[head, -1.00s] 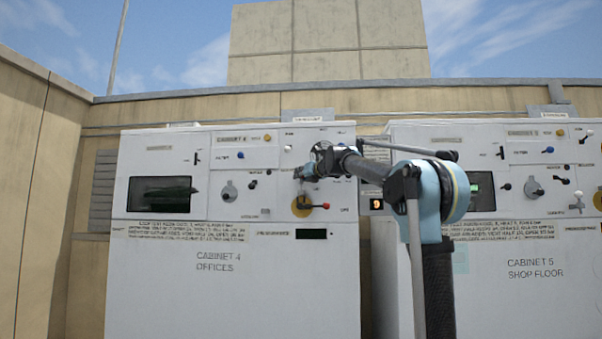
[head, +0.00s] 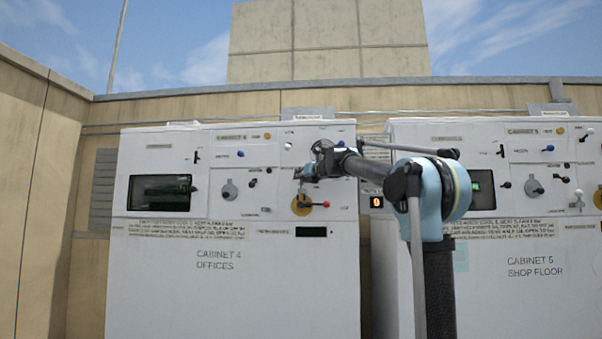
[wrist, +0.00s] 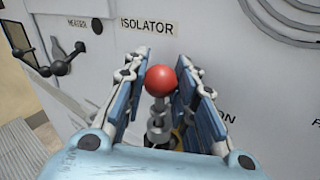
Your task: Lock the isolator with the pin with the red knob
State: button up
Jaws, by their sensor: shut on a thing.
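In the wrist view, the pin with the red knob (wrist: 161,80) stands between my fingers, and my gripper (wrist: 165,88) is shut on it. Its grey, stepped shaft runs down below the knob; its lower end is hidden, so I cannot tell whether it sits in a hole. The ISOLATOR label (wrist: 147,25) is on the panel just beyond. In the head view, my gripper (head: 305,173) is at Cabinet 4's panel, just above the isolator's yellow disc (head: 301,205). A dark lever with a red end (head: 325,204) points right across the disc.
Cabinet 4 (head: 230,290) also carries a grey dial (head: 229,190), small knobs and a dark window (head: 160,192). Cabinet 5 (head: 535,300) stands to the right, beyond a narrow gap. A dark handle (wrist: 62,60) sticks out left of my fingers in the wrist view.

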jog(key=shift+f, duration=0.85)
dwell(0.7)
jog(key=o, duration=1.2)
jog(key=shift+c, duration=0.2)
